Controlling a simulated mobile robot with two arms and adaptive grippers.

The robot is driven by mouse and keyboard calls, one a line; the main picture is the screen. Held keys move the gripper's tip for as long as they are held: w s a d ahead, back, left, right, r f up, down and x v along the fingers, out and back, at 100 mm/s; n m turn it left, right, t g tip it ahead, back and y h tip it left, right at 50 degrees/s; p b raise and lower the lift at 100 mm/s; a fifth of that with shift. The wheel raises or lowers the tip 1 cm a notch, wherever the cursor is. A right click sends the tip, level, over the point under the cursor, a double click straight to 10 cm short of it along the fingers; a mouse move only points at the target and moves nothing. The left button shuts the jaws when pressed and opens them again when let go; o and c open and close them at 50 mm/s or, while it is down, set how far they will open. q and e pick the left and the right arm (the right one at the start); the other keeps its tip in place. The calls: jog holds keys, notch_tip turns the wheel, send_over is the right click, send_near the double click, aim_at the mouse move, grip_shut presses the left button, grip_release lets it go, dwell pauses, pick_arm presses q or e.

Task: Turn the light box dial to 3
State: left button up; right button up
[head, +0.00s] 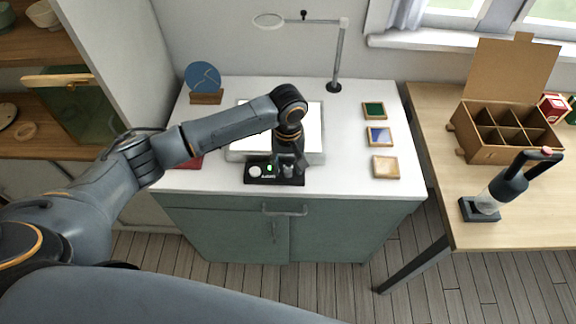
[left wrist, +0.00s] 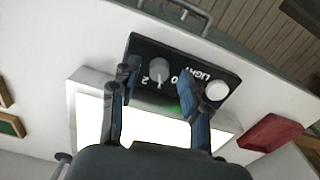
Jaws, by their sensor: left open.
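The light box (head: 314,155) lies on the white cabinet top, its panel glowing white. Its black control strip (head: 262,181) runs along the front. The grey round dial (left wrist: 159,70) sits on that strip in the left wrist view, with a "2" and a "0" printed near it. I cannot tell for sure which number the dial points to. A white round knob (left wrist: 217,91) and a green light (left wrist: 174,104) are on the same strip. My left gripper (head: 289,164) is open over the dial, pointing down, its fingers (left wrist: 157,84) either side of it with gaps. My right gripper is not in view.
A magnifier lamp (head: 339,60) and a blue disc on a stand (head: 203,78) stand at the back. Small framed tiles (head: 385,167) lie right of the box. A red item (left wrist: 270,133) lies beside it. The wooden table (head: 440,150) holds a divided carton (head: 480,150).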

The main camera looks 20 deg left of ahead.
pick_arm(q)
jog(key=shift+f, duration=0.45)
jog(key=shift+c, duration=0.2)
grip_shut()
